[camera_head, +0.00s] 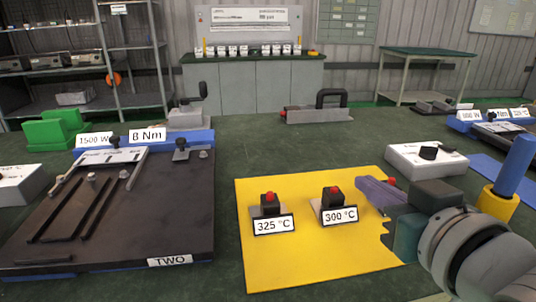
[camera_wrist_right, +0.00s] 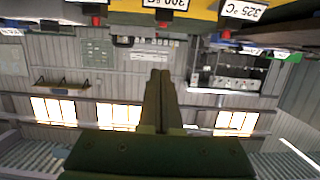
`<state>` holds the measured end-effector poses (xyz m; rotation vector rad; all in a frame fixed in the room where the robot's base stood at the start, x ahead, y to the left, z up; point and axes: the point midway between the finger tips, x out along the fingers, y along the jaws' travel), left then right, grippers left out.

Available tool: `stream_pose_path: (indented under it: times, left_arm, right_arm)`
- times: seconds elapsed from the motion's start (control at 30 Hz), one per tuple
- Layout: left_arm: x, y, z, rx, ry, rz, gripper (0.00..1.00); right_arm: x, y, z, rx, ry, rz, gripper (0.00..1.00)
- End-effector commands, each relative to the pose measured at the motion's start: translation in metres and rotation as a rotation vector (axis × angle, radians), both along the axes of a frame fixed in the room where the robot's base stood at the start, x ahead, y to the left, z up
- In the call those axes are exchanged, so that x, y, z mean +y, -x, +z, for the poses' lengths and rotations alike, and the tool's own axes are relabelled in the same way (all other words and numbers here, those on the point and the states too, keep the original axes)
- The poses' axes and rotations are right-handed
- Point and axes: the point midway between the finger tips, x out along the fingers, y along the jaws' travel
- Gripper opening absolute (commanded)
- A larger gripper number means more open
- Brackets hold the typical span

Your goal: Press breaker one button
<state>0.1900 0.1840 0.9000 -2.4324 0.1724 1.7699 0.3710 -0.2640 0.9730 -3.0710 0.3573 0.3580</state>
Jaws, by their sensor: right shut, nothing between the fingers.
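A yellow mat (camera_head: 330,258) on the green table carries small black breakers with red buttons. One breaker (camera_head: 270,203) has a 325 °C label and another (camera_head: 333,198) a 300 °C label. A third red button (camera_head: 391,181) shows just behind my right gripper; its body is mostly hidden in the head view. My right gripper (camera_head: 362,183) is shut and empty, over the mat's right side, right of the 300 °C breaker. In the right wrist view its closed fingers (camera_wrist_right: 160,74) point toward the upside-down row of red buttons (camera_wrist_right: 163,25). No label reading "one" is visible. My left gripper is out of view.
A dark plate labelled TWO (camera_head: 120,225) lies at the left. A white box with a black knob (camera_head: 427,158) and a blue cylinder in a yellow base (camera_head: 512,170) stand at the right. A black-handled clamp (camera_head: 318,110) sits at the back. The table between is clear.

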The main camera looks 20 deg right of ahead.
Motion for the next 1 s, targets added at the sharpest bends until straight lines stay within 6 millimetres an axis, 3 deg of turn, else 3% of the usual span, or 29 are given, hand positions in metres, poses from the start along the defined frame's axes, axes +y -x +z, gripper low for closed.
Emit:
stream_pose_path:
  times: [0.2,0.77,0.87,1.0]
  left_arm:
    - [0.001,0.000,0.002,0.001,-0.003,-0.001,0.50]
    - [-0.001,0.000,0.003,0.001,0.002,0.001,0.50]
    - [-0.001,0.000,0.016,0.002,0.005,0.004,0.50]
    - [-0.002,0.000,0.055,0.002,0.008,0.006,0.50]
  right_arm:
    - [0.004,0.017,0.005,-0.001,0.000,0.001,0.00]
    - [0.005,0.018,0.006,0.002,0.000,0.000,0.00]
    - [0.006,0.021,0.014,0.049,-0.004,0.000,0.00]
    - [0.014,0.040,0.031,0.256,-0.016,0.015,0.00]
